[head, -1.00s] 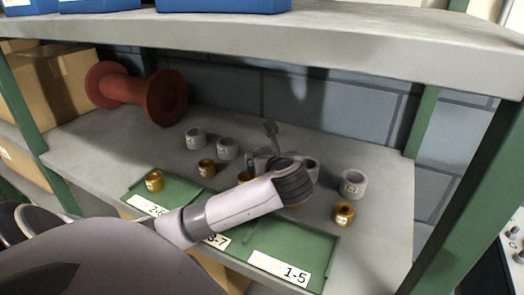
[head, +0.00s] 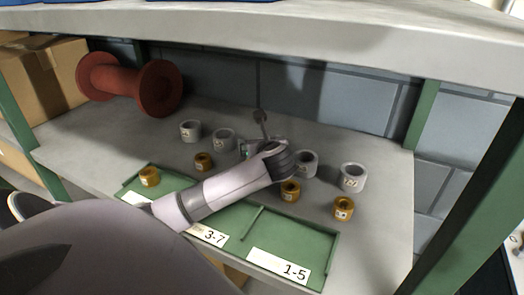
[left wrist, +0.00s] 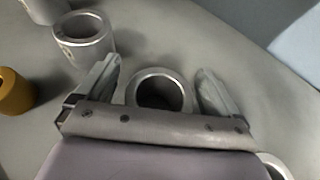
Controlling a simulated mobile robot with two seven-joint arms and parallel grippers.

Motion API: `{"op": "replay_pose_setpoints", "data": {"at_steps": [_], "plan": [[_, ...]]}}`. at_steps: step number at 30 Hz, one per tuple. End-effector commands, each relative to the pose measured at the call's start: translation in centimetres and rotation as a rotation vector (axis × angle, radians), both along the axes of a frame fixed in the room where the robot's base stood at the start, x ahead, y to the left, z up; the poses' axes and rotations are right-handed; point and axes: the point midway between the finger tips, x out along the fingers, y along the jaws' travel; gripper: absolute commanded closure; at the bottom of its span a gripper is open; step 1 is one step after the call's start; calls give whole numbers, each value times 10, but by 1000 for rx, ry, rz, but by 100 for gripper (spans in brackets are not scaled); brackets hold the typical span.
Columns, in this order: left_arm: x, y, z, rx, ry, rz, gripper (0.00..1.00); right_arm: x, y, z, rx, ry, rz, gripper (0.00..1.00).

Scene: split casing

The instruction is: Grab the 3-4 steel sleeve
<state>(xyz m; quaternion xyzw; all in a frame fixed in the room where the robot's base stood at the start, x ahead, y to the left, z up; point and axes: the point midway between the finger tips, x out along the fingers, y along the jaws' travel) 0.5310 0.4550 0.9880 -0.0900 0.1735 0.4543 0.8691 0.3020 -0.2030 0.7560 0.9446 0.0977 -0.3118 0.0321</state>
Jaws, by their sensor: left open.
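Several grey steel sleeves stand upright in a row on the shelf. In the head view I see a far left one (head: 190,131), a second (head: 223,140), one right of my gripper (head: 305,164) and a far right one (head: 351,177). Their labels are too small to read, so I cannot tell which is 3-4. My left gripper (head: 254,138) is over the middle of the row, its hand partly hiding what is there. In the left wrist view its open fingers stand either side of a steel sleeve (left wrist: 160,78), with gaps on both sides. My right gripper is not in view.
Brass sleeves (head: 290,191) stand in front of the row; another steel sleeve (left wrist: 84,38) stands left of the fingers in the wrist view. Green trays labelled 3-7 and 1-5 (head: 318,243) lie at the front edge. A red spool (head: 158,88) is back left, and an upper shelf (head: 300,30) overhangs.

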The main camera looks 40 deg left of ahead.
Motion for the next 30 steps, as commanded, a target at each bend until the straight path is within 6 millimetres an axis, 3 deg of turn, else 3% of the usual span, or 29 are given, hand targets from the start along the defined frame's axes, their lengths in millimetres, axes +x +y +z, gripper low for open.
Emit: {"op": "replay_pose_setpoints", "data": {"at_steps": [8,15,23,30], "plan": [[1,2,-1,-1,-1,0,8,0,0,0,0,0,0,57],[1,2,0,0,-1,0,86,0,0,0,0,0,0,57],[2,2,4,2,-8,1,86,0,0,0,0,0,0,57],[2,2,42,3,-14,0,86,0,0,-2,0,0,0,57]]}}
